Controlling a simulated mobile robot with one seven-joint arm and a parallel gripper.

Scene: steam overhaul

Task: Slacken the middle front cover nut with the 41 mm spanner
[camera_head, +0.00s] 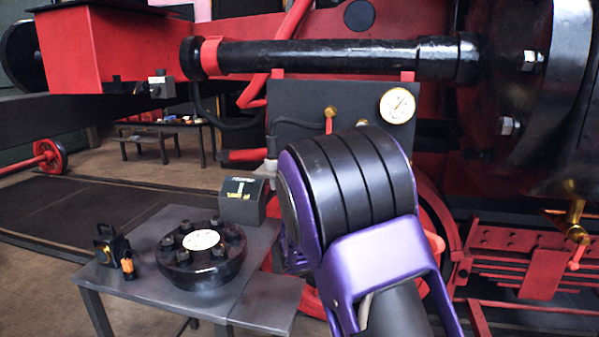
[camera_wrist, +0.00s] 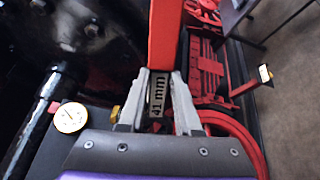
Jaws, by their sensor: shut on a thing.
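My gripper (camera_wrist: 160,88) is shut on the 41 mm spanner in the wrist view. The spanner's label (camera_wrist: 157,97) reads "41 mm" between the fingers, and its red shaft (camera_wrist: 166,40) runs up out of the picture, so its far end is hidden. In the head view my arm hides the gripper and spanner. The dark cylinder cover (camera_head: 568,90) stands at the right, with an upper bright nut (camera_head: 530,60) and a lower nut (camera_head: 508,125). In the wrist view a nut (camera_wrist: 93,30) shows at upper left, apart from the spanner's visible part. I cannot tell which is the middle nut.
A grey table (camera_head: 150,222) at lower left holds a black flanged cover (camera_head: 205,262), a lantern (camera_head: 108,245) and a dark box (camera_head: 242,200). A pressure gauge (camera_head: 397,106) is fixed to a panel behind my arm. A brass cock (camera_head: 575,215) hangs below the cylinder.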

